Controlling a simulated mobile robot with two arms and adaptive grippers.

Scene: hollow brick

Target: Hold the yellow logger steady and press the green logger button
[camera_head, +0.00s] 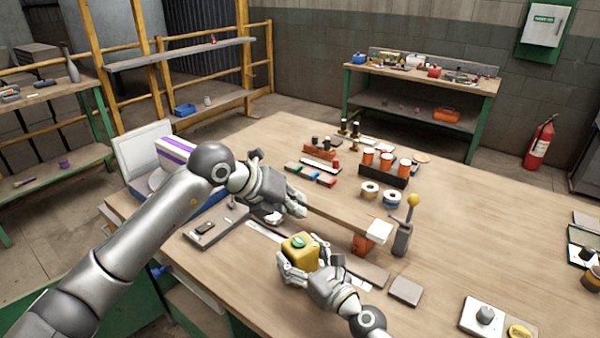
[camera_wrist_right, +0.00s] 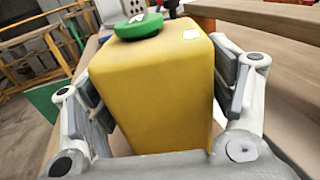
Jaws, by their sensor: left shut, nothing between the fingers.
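The yellow logger (camera_head: 300,252) is a box near the front middle of the table, with a round green button (camera_head: 299,241) on top. My right gripper (camera_head: 309,268) has its fingers on both sides of the logger. In the right wrist view the yellow logger (camera_wrist_right: 160,85) fills the space between the fingers of my right gripper (camera_wrist_right: 160,100), and the green button (camera_wrist_right: 138,27) is at its top. My left gripper (camera_head: 300,206) is shut and empty, above and behind the logger, apart from the button. The logger's underside is hidden.
A wooden beam (camera_head: 335,222) lies behind the logger, near a lever with a yellow knob (camera_head: 404,235). Orange-topped cylinders in a dark holder (camera_head: 383,176) and tape rolls (camera_head: 370,190) stand farther back. A flat grey block (camera_head: 405,291) lies right.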

